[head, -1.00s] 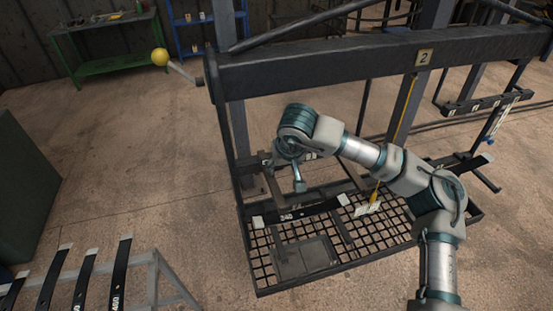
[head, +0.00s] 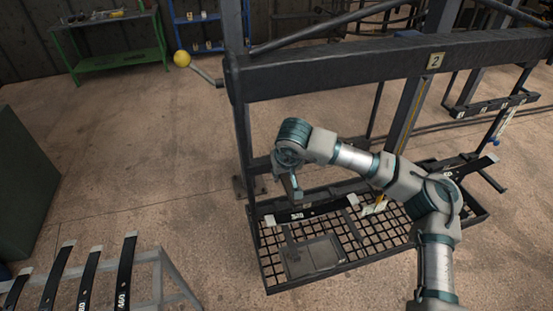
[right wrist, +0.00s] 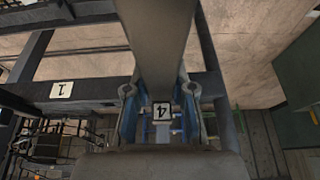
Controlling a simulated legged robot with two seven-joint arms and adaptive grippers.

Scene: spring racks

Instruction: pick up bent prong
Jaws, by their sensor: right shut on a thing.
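My left gripper is not in view.
The dark frame (head: 350,70) with plate 2 (head: 435,61) stands over a mesh tray (head: 380,235). Several springs rest on a stand (head: 165,265) at lower left. A green bench (head: 120,58) stands behind.

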